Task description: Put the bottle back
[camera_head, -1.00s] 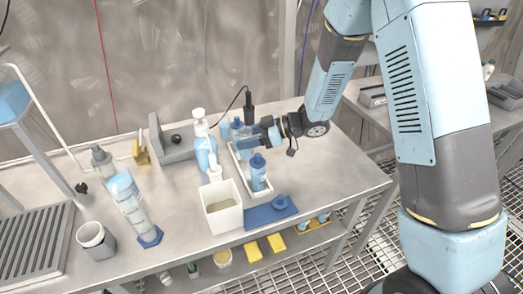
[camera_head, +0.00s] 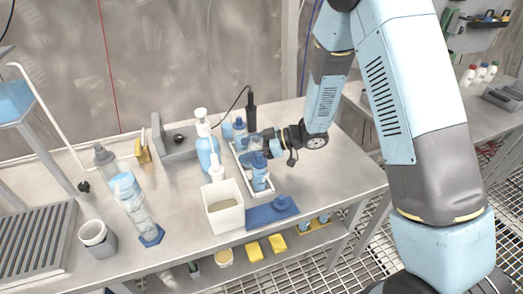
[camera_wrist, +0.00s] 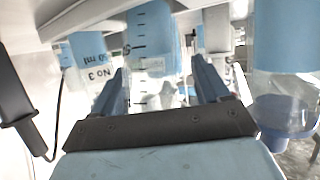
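Several clear bottles with blue caps or bands stand in and around a white tray (camera_head: 271,203) on the bench; a front bottle (camera_head: 259,180) and a rear bottle (camera_head: 239,128) show clearly. My gripper (camera_head: 256,143) reaches in from the right, low over the tray between them. In the wrist view my gripper (camera_wrist: 160,80) has its two fingers apart. A blue-banded bottle (camera_wrist: 153,35) shows between the fingertips, with a visible gap on its right. Another bottle marked "No 3 50 ml" (camera_wrist: 92,62) is partly behind the left finger. Which bottle the task means is unclear.
A pump bottle (camera_head: 204,150), a white open box (camera_head: 224,222) and a blue mat (camera_head: 263,215) crowd the tray. In the wrist view a large bottle (camera_wrist: 285,45) is close on the right. The bench (camera_head: 330,178) is clear to the right.

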